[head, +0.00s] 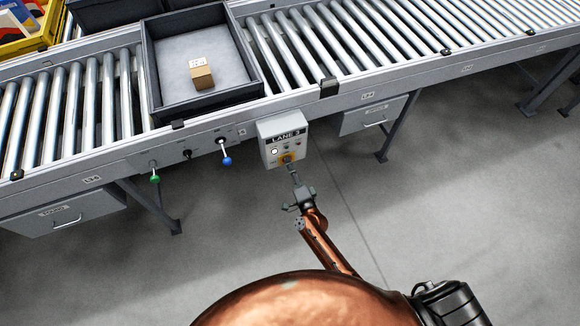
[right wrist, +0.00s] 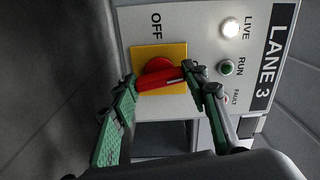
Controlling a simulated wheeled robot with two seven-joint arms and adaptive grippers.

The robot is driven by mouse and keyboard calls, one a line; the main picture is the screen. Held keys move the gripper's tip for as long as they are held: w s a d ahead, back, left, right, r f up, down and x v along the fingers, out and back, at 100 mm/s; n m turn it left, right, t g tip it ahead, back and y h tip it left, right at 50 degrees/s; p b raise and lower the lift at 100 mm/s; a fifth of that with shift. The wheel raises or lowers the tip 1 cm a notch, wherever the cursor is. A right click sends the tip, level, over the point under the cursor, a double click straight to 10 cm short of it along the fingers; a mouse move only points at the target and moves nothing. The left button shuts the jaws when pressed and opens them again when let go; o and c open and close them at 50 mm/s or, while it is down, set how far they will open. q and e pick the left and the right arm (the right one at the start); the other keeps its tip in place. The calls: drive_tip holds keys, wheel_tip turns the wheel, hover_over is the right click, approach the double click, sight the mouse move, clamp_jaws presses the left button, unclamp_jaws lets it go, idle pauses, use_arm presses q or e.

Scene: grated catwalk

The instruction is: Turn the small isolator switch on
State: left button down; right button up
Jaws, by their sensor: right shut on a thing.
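The isolator switch is a red rotary handle (right wrist: 160,75) on a yellow plate (right wrist: 176,52), on the grey LANE 3 box. The yellow plate also shows low on the box in the head view (head: 286,158). OFF is printed beside the plate; no ON label is visible. The handle's marked end points toward the lamp row, about a quarter turn from OFF. My right gripper (right wrist: 165,92) is shut on the red handle, its green-padded fingers on either side. In the head view it reaches the box from below (head: 292,173). My left gripper is not in view.
On the LANE 3 box (head: 272,130), the LIVE lamp (right wrist: 229,27) glows white; the RUN lamp (right wrist: 227,68) is green. Left of the box, blue (head: 227,161) and green (head: 155,178) knobbed levers stick out from the conveyor rail. A dark tray (head: 253,80) holds a small carton (head: 201,76).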

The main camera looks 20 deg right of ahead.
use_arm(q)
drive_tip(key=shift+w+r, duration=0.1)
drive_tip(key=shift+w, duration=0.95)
use_arm(e)
drive_tip(key=shift+m, duration=1.1)
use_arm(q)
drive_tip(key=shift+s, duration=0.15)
use_arm(e)
drive_tip(key=o, duration=1.2)
drive_tip(key=shift+c, duration=0.2)
drive_tip(key=s, duration=1.2)
drive_tip(key=shift+d, duration=0.2)
